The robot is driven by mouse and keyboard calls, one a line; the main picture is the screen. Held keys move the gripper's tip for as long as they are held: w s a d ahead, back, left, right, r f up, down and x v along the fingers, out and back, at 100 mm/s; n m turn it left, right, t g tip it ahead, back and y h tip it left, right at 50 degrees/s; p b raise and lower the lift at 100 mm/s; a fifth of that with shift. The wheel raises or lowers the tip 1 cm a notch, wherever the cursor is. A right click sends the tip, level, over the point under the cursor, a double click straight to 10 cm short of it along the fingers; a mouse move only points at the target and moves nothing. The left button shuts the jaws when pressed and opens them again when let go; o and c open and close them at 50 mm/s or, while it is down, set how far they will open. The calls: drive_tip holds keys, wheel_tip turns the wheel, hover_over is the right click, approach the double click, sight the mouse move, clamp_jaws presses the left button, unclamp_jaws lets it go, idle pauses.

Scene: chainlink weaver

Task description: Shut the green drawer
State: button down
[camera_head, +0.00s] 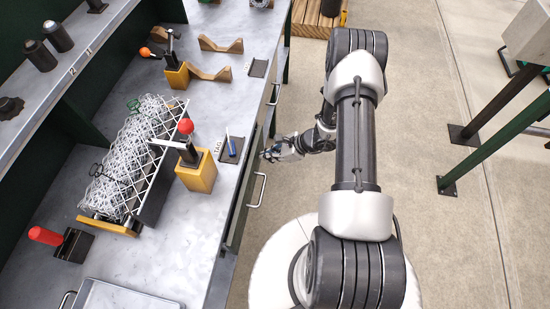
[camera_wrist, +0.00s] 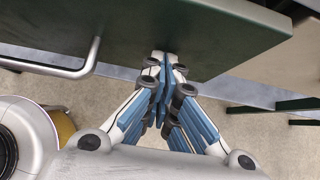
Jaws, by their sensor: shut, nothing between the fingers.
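The green drawer's front (camera_wrist: 215,35) fills the upper part of the wrist view, with a metal bar handle (camera_wrist: 88,62) at its left. In the head view the drawer front (camera_head: 238,218) shows as a narrow dark strip along the bench's right edge, with a handle (camera_head: 257,190) on it. How far the drawer stands out is hard to tell. My gripper (camera_head: 268,154) is shut and empty beside the drawer front, beyond the handle. In the wrist view its fingertips (camera_wrist: 164,60) are at the front's lower part, right of the handle; I cannot tell whether they touch.
The grey workbench (camera_head: 190,245) holds a wire mesh roll (camera_head: 130,160), yellow blocks (camera_head: 197,172) and a small dark tray (camera_head: 231,150). Another handle (camera_head: 275,92) lies farther along the bench. The concrete floor (camera_head: 430,240) to the right is open, with green posts (camera_head: 495,140) beyond.

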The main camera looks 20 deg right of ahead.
drive_tip(key=shift+w+a, duration=0.85)
drive_tip(key=shift+a, duration=0.3)
drive_tip(key=s+d+f+p+v, duration=0.1)
drive_tip(key=f+p+v, duration=0.1)
drive_tip(key=v, duration=1.1)
drive_tip(key=shift+s+d, duration=0.2)
drive_tip(key=shift+d, duration=0.2)
